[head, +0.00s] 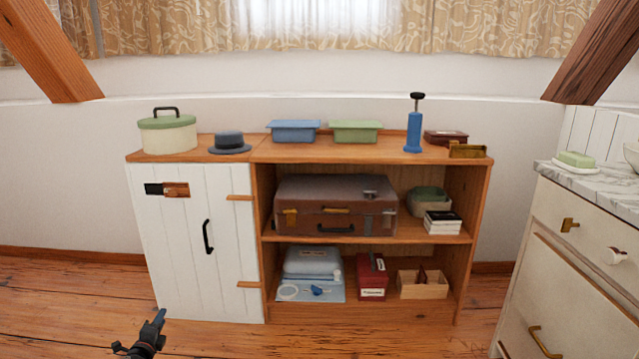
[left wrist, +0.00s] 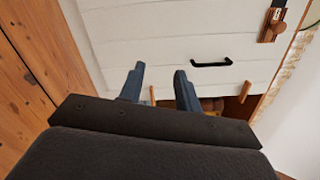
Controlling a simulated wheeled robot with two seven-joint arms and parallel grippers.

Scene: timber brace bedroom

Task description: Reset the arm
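My left gripper (head: 156,326) shows at the bottom left of the head view, in front of the lower part of the white cabinet door (head: 190,265). In the left wrist view the two blue-grey fingers of my left gripper (left wrist: 158,76) stand apart with nothing between them. The white door (left wrist: 160,40) with its black handle (left wrist: 211,63) lies beyond the fingertips, and I see no contact. Most of my left arm is outside the head view. My right arm and right gripper are in neither view.
The wooden cabinet (head: 362,312) holds a suitcase (head: 336,190), a red box (head: 372,277) and a wooden tray (head: 423,288). A green-lidded round box (head: 168,137), hat (head: 229,143) and blue pump (head: 413,130) stand on top. A marble-topped dresser (head: 575,260) stands at right. Floor (head: 60,310) at left is clear.

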